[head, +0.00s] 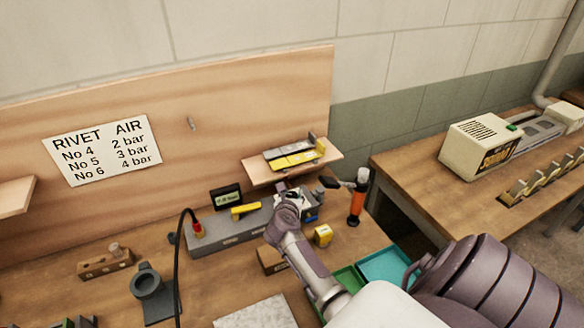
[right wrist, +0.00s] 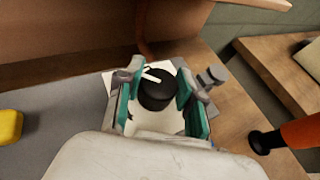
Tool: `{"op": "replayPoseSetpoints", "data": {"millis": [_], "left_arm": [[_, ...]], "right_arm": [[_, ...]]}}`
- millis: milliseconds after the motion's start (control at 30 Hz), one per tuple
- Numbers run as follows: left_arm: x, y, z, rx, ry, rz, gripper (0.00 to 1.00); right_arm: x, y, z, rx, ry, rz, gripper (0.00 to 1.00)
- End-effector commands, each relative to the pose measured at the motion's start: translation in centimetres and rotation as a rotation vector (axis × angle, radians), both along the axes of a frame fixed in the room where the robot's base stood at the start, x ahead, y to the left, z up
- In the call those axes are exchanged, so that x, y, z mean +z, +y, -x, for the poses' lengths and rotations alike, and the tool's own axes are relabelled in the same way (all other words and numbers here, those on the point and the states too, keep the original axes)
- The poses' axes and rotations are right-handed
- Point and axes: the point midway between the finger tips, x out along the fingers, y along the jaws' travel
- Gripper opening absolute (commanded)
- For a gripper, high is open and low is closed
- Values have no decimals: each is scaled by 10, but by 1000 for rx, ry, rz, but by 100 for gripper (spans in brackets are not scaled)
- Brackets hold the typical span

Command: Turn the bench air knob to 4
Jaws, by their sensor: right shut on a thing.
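The air knob (right wrist: 157,93) is a round black knob with a white pointer line, on a pale plate at the right end of the grey bench air unit (head: 228,233). In the right wrist view its pointer aims to the upper left. My right gripper (head: 290,197) reaches down onto the knob. In the right wrist view its teal-padded fingers (right wrist: 158,103) stand on both sides of the knob and hold it. The scale marks around the knob cannot be made out. A small dark display (head: 227,197) stands on the unit, its digits too small to read surely. My left gripper is out of view.
A yellow lever (head: 245,209) and a red fitting with a black hose (head: 197,229) sit on the unit. An orange-handled tool (head: 357,197) stands close right. A wooden shelf (head: 292,169) overhangs behind. A RIVET AIR sign (head: 103,150) lists No 6 at 4 bar.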

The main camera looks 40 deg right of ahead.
Motion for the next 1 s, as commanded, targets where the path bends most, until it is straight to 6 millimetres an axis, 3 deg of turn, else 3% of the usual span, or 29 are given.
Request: {"op": "replayPoseSetpoints", "data": {"millis": [500, 1000], "left_arm": [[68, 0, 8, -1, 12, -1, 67], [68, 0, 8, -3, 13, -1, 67]], "right_arm": [[5, -4, 2, 417, 9, 6, 3], [-1, -2, 0, 831, 7, 3, 3]]}}
